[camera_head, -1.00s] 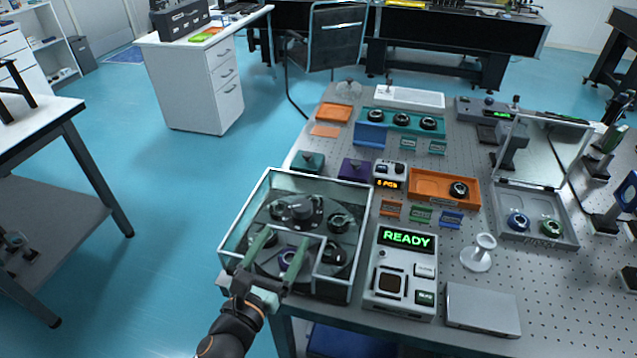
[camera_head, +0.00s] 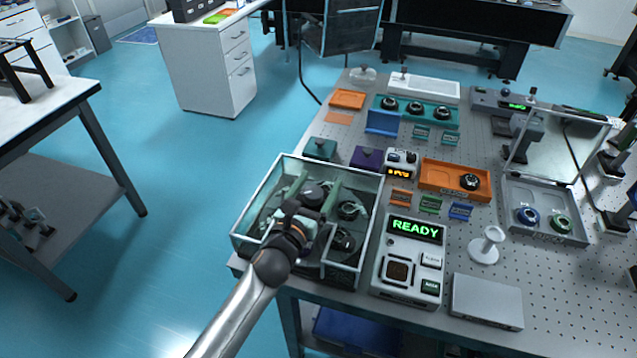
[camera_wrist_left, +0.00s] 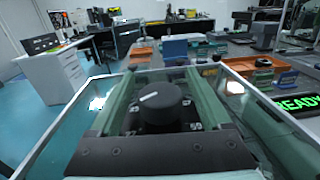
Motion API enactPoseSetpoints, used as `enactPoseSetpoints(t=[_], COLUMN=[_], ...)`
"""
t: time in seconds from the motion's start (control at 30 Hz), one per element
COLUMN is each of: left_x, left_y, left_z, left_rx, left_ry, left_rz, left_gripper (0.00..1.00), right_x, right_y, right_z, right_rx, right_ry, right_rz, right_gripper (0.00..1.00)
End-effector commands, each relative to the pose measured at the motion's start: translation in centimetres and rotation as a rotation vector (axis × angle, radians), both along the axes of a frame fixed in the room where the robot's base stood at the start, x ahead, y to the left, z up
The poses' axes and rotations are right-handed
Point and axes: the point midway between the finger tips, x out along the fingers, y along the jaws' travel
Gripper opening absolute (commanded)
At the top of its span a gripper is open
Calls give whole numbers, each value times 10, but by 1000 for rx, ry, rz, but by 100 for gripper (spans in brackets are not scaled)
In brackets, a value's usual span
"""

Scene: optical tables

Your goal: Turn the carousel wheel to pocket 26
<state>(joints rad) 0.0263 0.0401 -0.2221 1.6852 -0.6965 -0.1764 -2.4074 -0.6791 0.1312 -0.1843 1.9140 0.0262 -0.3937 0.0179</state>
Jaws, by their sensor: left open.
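The carousel (camera_head: 350,240) sits in a glass-walled box (camera_head: 372,215) at the table's near left corner. Dark round pieces lie in its pockets. Its black central knob (camera_head: 314,193) also shows in the left wrist view (camera_wrist_left: 160,105), with a pale pointer line on top and small white numbers around it, too small to read surely. My left gripper (camera_head: 312,190) reaches over the box from the front. Its two green fingers are open, one on each side of the knob, apart from it as far as I can tell. My right gripper is not in view.
Right of the box stands a grey console (camera_head: 405,265) with a green READY display. A white stand (camera_head: 487,245) and a flat grey box (camera_head: 486,301) are farther right. Behind are a small display unit (camera_head: 400,163), an orange tray (camera_head: 455,178) and a purple block (camera_head: 367,158).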

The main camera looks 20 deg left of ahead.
Motion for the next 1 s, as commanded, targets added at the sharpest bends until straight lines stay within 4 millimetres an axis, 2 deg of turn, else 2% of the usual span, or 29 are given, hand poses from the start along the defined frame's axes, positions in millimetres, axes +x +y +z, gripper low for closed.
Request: enactPoseSetpoints(t=[0.33,1.0], left_x=[4,4], left_y=[-1,0], left_z=[0,0], left_rx=[0,0], left_ry=[0,1], left_rz=[0,0], left_gripper=[82,6], right_x=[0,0], right_y=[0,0], right_z=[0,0], right_rx=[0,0], right_ry=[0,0], right_rz=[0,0], right_gripper=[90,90])
